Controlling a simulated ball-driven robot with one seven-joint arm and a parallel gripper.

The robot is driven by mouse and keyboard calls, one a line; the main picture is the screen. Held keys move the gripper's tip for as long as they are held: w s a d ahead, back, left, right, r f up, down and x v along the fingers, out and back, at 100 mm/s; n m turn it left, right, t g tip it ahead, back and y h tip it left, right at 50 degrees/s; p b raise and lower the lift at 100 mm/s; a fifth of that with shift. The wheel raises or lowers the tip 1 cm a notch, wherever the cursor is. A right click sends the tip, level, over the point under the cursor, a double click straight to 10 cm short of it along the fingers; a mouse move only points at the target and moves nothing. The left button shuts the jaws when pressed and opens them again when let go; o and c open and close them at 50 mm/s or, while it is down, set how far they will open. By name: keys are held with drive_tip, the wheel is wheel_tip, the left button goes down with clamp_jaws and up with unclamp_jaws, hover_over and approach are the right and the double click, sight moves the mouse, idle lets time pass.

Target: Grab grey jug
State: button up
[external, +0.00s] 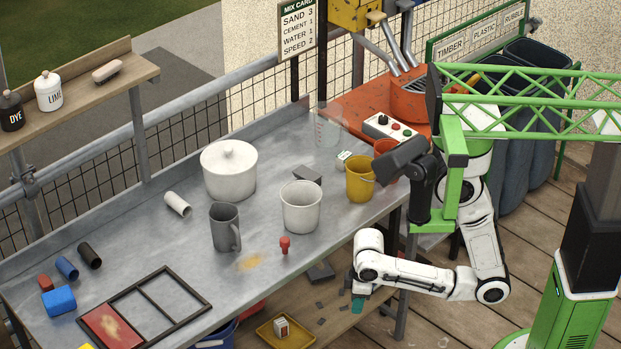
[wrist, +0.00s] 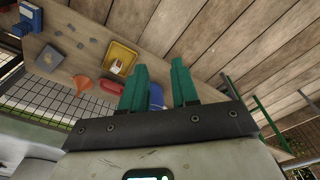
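The grey jug (external: 225,228) stands upright on the metal worktop, left of a white bucket, with its handle on its right side. It is not visible in the wrist view. My gripper (external: 357,305) hangs low at the front of the worktop, below and to the right of the jug and well apart from it. In the wrist view my gripper (wrist: 160,78) shows two green fingers spread apart with nothing held between them.
A white bucket (external: 301,206), a lidded white pot (external: 229,169) and a red stamp-like object (external: 285,245) stand near the jug. A black frame (external: 190,292) lies front left. A yellow tray (wrist: 122,57) and orange funnel (wrist: 83,85) are on the lower shelf.

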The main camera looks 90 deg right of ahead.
drive_tip(key=m+t+y+p, duration=0.3)
drive_tip(key=m+t+p, duration=0.2)
drive_tip(key=m, duration=1.8)
approach(239, 248)
drive_tip(key=s+a+f, duration=0.1)
drive_tip(key=s+f, duration=0.1)
drive_tip(key=s+a+f, duration=0.3)
drive_tip(key=s+a, duration=0.1)
drive_tip(key=shift+s+a+f, duration=0.1)
drive_tip(key=shift+s+f, duration=0.25)
drive_tip(key=shift+f, duration=0.05)
drive_tip(key=w+d+r+m+t+p, duration=0.1)
drive_tip(key=w+d+r+m+t, duration=0.1)
drive_tip(key=w+d+r+m, duration=0.35)
drive_tip(key=shift+w+a+f+m+y, duration=0.1)
drive_tip(key=shift+w+a+f+m, duration=0.25)
drive_tip(key=shift+w+f, duration=0.7)
drive_tip(key=shift+w+a+f+m+y, duration=0.1)
drive_tip(key=shift+w+a+f+m, duration=0.25)
drive_tip(key=shift+w+f, duration=0.7)
drive_tip(key=shift+w+a+f+m+y, duration=0.1)
drive_tip(key=shift+w+a+f+m, duration=0.25)
drive_tip(key=shift+w+f, duration=0.7)
drive_tip(key=shift+s, duration=0.1)
drive_tip(key=shift+c, duration=0.5)
